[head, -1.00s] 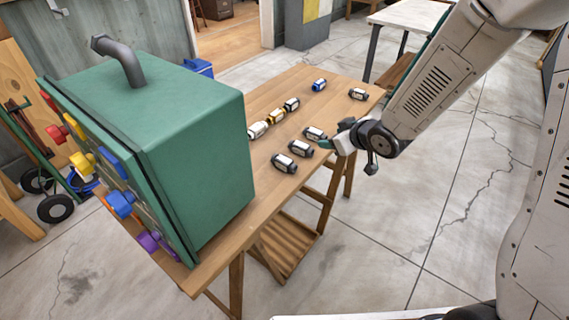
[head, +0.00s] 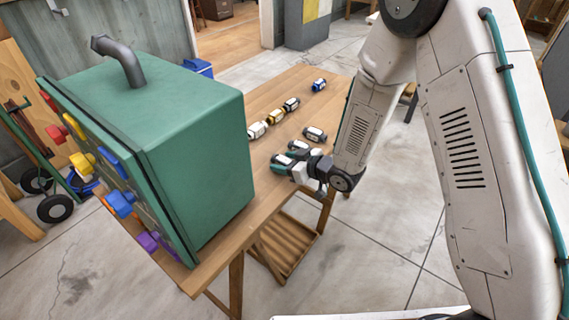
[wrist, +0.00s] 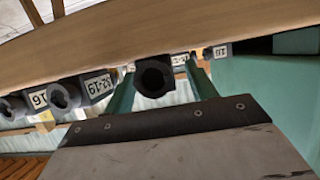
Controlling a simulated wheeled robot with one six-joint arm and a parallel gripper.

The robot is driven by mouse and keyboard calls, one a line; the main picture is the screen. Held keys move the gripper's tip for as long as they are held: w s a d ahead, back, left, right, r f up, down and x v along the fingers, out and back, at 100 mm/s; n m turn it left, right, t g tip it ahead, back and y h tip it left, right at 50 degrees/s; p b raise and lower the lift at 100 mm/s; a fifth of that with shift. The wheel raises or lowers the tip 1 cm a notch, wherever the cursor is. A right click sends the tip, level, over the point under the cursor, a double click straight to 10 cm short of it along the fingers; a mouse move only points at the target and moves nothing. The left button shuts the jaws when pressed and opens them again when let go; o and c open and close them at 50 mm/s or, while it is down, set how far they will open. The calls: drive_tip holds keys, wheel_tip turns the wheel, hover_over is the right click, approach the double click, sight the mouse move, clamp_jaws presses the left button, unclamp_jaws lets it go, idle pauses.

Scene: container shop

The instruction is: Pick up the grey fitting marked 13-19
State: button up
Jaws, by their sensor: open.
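In the wrist view, which looks tilted over, a dark grey fitting (wrist: 153,80) shows end-on, its round bore facing me, between the teal fingers of my open gripper (wrist: 161,72). Its label is mostly hidden. To its left is a grey fitting (wrist: 70,93) whose label seems to end in -19; its first digits are hard to read. In the head view my gripper (head: 287,160) is low over the table's near right part, around or just beside the nearest dark fitting (head: 279,159). I cannot tell whether the fingers touch it.
Another dark fitting (head: 297,146) is close behind the gripper, and one (head: 315,134) lies farther back. A green cabinet (head: 200,150) stands at the left.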

drive_tip(key=shift+w+a+f, duration=0.15)
drive_tip(key=shift+w+a, duration=0.1)
drive_tip(key=shift+a, duration=0.05)
drive_tip(key=c, duration=1.1)
drive_tip(key=shift+o, duration=0.2)
